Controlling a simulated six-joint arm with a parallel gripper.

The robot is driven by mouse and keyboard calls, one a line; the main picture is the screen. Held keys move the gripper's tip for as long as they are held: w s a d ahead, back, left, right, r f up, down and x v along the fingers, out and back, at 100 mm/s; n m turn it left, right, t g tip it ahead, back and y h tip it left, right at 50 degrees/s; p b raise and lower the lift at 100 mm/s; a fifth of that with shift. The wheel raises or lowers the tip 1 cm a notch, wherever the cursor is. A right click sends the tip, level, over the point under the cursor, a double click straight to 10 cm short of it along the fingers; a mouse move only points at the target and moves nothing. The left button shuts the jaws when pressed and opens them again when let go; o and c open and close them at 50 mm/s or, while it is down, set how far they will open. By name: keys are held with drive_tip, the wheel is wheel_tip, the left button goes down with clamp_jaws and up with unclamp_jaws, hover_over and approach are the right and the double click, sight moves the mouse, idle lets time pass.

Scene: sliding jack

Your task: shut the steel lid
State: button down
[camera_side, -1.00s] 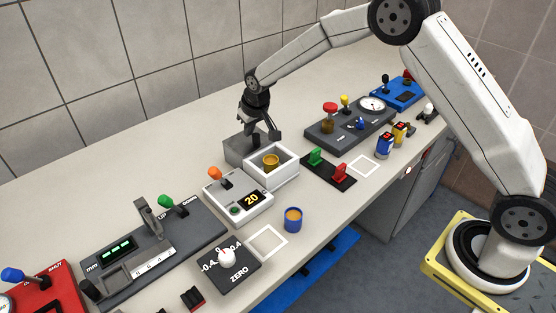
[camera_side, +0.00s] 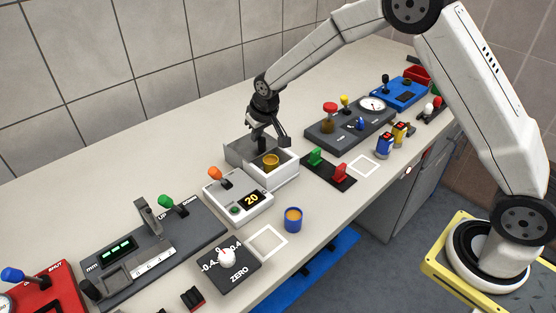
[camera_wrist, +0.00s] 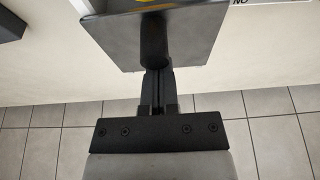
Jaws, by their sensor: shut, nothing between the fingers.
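The steel lid (camera_side: 238,148) is a grey plate standing open at the back of a white box (camera_side: 275,178). A yellow cup (camera_side: 270,161) sits inside the box. My gripper (camera_side: 259,146) is shut and empty, low at the lid behind the cup. In the wrist view the lid (camera_wrist: 190,38) fills the top middle, and my fingers (camera_wrist: 156,75) reach over its near edge. A dark rounded shape on the lid there may be a knob or a reflection; I cannot tell. Whether the fingertips touch the lid is also unclear.
A grey-white unit (camera_side: 238,199) with an orange lever and a display reading 20 stands left of the box. A black base with green and red levers (camera_side: 328,168) is on the right. The tiled wall (camera_side: 150,80) rises behind. The bench behind the box is clear.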

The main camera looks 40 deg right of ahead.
sight(264, 141)
drive_tip(key=s, duration=0.6)
drive_tip(key=shift+s, duration=0.3)
drive_tip(key=shift+s+f, duration=0.15)
drive_tip(key=shift+s, duration=0.4)
drive_tip(key=shift+w, duration=0.15)
drive_tip(key=shift+w, duration=1.95)
drive_tip(key=shift+w+r, duration=0.2)
drive_tip(key=shift+r, duration=0.1)
drive_tip(key=v, duration=1)
drive_tip(key=shift+w, duration=0.1)
